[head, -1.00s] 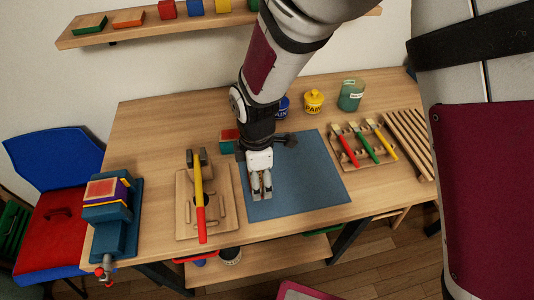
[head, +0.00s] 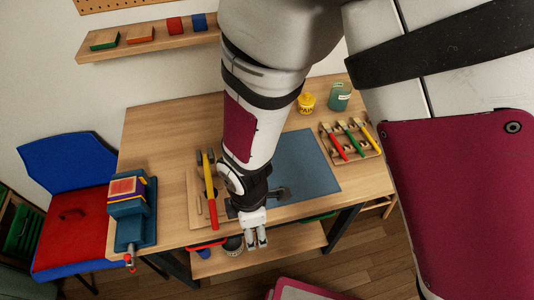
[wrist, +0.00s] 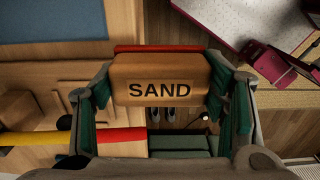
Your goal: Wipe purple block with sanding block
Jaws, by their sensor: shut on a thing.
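My gripper (head: 256,238) hangs over the front edge of the table in the head view. In the wrist view its two green-padded fingers (wrist: 160,100) are shut on the sanding block (wrist: 155,70), a tan block marked SAND with a red strip along one edge. The sanding block cannot be made out in the head view. The purple block (head: 143,190) sits in the blue vise (head: 133,228) at the table's left end, under a piece with a red and tan top. My gripper is well to the right of it, apart from it.
A hammer (head: 210,190) with a yellow and red handle lies on a wooden holder between my gripper and the vise. A blue mat (head: 310,165) is right of my arm. Brushes (head: 350,138) lie in a rack at the right. A blue and red chair (head: 70,215) stands at the left.

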